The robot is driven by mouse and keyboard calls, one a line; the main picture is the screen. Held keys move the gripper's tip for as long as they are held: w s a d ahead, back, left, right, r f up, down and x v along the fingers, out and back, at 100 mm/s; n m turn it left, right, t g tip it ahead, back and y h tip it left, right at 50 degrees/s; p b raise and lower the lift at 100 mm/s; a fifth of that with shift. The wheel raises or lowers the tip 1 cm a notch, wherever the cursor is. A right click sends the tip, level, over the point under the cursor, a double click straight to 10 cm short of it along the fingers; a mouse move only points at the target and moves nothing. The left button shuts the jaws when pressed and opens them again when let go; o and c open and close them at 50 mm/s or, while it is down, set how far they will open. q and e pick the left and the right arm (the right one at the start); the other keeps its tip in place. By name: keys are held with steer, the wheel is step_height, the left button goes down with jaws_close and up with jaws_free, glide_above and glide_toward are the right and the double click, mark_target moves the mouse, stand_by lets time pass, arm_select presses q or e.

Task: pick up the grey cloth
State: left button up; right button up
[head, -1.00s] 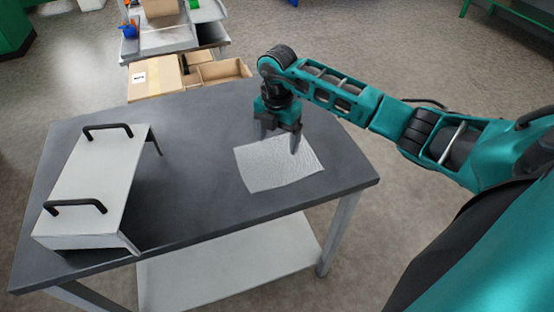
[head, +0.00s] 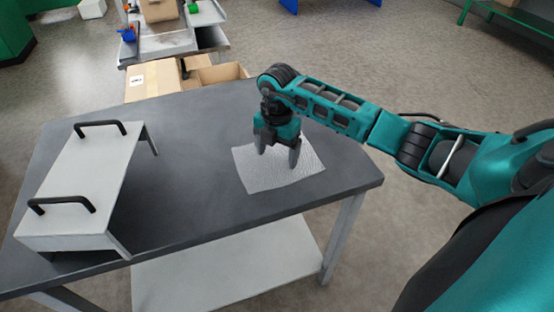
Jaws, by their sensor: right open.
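The grey cloth (head: 272,176) lies flat on the dark table top (head: 200,190), toward its right end. It is a light, textured square. My right gripper (head: 277,160) comes in from the right and points down over the far part of the cloth. Its two fingers are spread apart, with nothing between them. I cannot tell whether the fingertips touch the cloth. The gripper hides part of the cloth's far edge. My left gripper does not show.
A light grey metal cover with two black handles (head: 85,185) stands on the left of the table. Cardboard boxes (head: 153,80) and a second bench (head: 165,40) stand beyond the far edge. The table's middle is clear. A pale lower shelf (head: 230,265) shows underneath.

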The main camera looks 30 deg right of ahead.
steer(key=c, duration=0.7)
steer(key=c, duration=0.7)
steer(key=shift+c, duration=0.6)
step_height(320, 180, up, 6)
steer(key=p, duration=0.5)
steer(key=shift+r, duration=0.15)
jaws_close()
step_height(320, 180, up, 6)
steer(key=shift+f, duration=0.15)
